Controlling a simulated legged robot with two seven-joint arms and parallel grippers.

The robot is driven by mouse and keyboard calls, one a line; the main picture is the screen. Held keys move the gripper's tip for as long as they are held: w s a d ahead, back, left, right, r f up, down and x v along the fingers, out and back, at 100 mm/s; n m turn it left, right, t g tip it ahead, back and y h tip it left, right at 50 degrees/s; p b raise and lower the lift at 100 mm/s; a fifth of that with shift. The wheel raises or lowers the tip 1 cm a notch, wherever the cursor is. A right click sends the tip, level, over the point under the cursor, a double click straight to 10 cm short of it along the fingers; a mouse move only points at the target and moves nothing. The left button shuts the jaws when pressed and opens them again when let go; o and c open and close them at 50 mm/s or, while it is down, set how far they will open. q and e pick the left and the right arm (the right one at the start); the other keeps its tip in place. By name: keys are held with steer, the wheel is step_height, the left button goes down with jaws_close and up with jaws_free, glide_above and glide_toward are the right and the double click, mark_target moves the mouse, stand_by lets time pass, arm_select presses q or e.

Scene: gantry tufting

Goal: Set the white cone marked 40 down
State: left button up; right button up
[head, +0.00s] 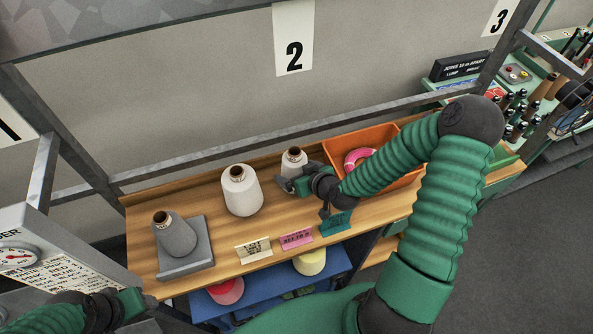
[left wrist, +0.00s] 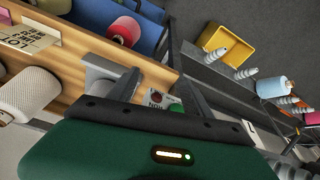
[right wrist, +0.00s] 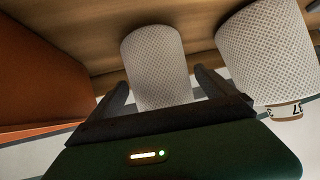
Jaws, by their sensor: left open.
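A white cone (head: 293,160) with a brown tube top stands at the back of the wooden shelf, its lower part hidden by my right gripper (head: 285,184). In the right wrist view this cone (right wrist: 153,60) lies between the two fingers of my right gripper (right wrist: 162,78); a thin gap shows at its right side. No number on it is readable. A larger white cone (head: 241,190) stands to its left; its tube reads 37 in the right wrist view (right wrist: 268,55). My left gripper (head: 145,301) is open and empty at the lower left.
A grey cone (head: 174,234) stands on a grey plate (head: 202,262) at the shelf's left end. Cream (head: 253,250), pink (head: 296,238) and teal (head: 336,224) cards line the front edge. An orange bin (head: 400,182) is right of the gripper. A blue lower shelf (head: 262,299) holds red and yellow cones.

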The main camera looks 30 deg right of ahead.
arm_select(q)
steer(key=shift+w+d, duration=0.15)
steer(key=shift+w, duration=0.1)
arm_select(e)
steer(key=shift+w+d, duration=0.1)
steer(key=shift+w, duration=0.1)
steer(key=shift+s+d+r, duration=0.1)
steer(key=shift+s+r, duration=0.1)
steer(key=shift+s, duration=0.15)
steer(key=shift+v, duration=0.85)
arm_select(q)
steer(key=w+p+v, duration=0.2)
steer(key=p+v, duration=1)
steer(key=shift+w+r, duration=0.2)
steer(key=shift+r, duration=0.25)
arm_select(e)
steer(key=v, duration=0.9)
steer(key=shift+s+r, duration=0.15)
steer(key=shift+s, duration=0.1)
arm_select(q)
steer(key=shift+w+f, duration=0.1)
arm_select(e)
steer(key=shift+w+a, duration=0.15)
steer(key=shift+a, duration=0.1)
arm_select(q)
steer(key=shift+c, duration=0.2)
